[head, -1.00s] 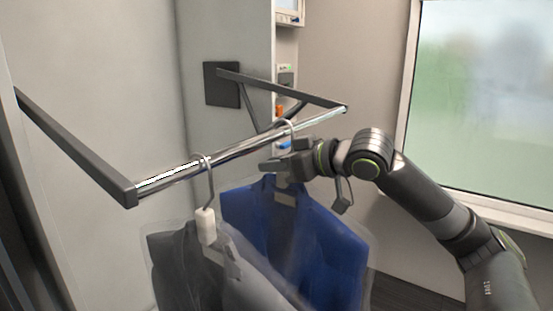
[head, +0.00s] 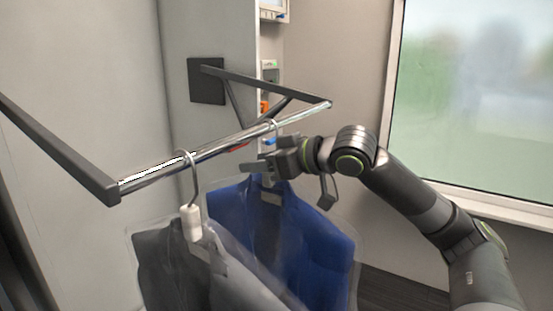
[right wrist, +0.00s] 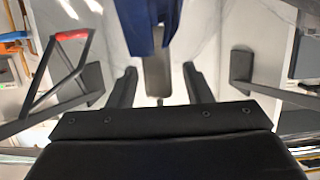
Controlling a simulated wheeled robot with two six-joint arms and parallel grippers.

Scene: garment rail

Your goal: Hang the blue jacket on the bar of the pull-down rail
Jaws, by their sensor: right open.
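The blue jacket (head: 285,235), in a clear cover, hangs upright below the bar (head: 225,145) of the pull-down rail, towards its far end. The curved top of its hanger hook (head: 273,123) shows over the bar. My right gripper (head: 258,167) is just under the bar, at the hanger's neck above the jacket's collar, and hides part of the neck. In the right wrist view its two fingers (right wrist: 160,88) stand apart, with the grey hanger neck (right wrist: 157,77) between them and gaps on both sides. The blue jacket (right wrist: 148,20) shows beyond. My left gripper is not in view.
A grey jacket (head: 165,265) in a clear cover hangs nearer on the same bar, by a hook with a white grip (head: 191,222). The rail's dark side arms (head: 60,150) reach to the walls. A window (head: 470,100) is at the right.

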